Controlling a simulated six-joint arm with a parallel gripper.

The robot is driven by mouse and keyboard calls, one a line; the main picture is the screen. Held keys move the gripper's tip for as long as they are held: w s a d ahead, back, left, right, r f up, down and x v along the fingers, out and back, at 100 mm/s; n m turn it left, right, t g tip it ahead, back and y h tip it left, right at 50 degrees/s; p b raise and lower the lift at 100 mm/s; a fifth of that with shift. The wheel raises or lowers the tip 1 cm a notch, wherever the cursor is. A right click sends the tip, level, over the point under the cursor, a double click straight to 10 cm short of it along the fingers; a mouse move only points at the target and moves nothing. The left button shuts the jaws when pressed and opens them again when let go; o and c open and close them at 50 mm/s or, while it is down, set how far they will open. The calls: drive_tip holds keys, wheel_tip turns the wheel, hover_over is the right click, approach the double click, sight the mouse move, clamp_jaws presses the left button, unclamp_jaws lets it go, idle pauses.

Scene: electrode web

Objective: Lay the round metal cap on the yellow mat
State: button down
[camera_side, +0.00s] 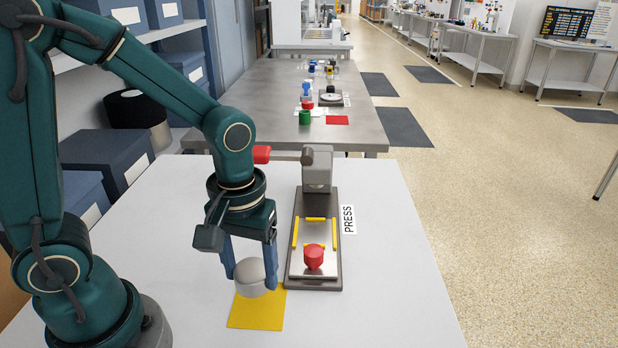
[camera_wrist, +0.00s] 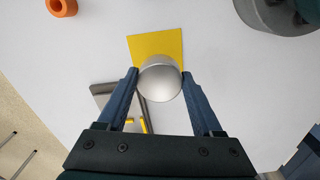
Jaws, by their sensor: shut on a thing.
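The round metal cap (camera_side: 250,276) is silver-grey with a domed top. My gripper (camera_side: 250,278) is shut on it, with one blue finger on each side. In the wrist view the cap (camera_wrist: 160,79) sits between the fingertips of my gripper (camera_wrist: 160,82) and covers the near part of the yellow mat (camera_wrist: 155,45). I cannot tell whether the cap touches the mat.
A press (camera_side: 316,225) with a grey base, yellow guides and a red piece (camera_side: 314,257) on its plate stands just right of my gripper. An orange ring (camera_wrist: 61,6) lies on the table in the wrist view. The white table (camera_side: 390,270) is clear on the right.

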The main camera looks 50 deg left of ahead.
sight(256, 290)
drive_tip(key=shift+d+f, duration=0.25)
drive_tip(key=shift+f, duration=1.95)
drive_tip(key=shift+f, duration=0.1)
drive_tip(key=shift+c, duration=0.2)
unclamp_jaws()
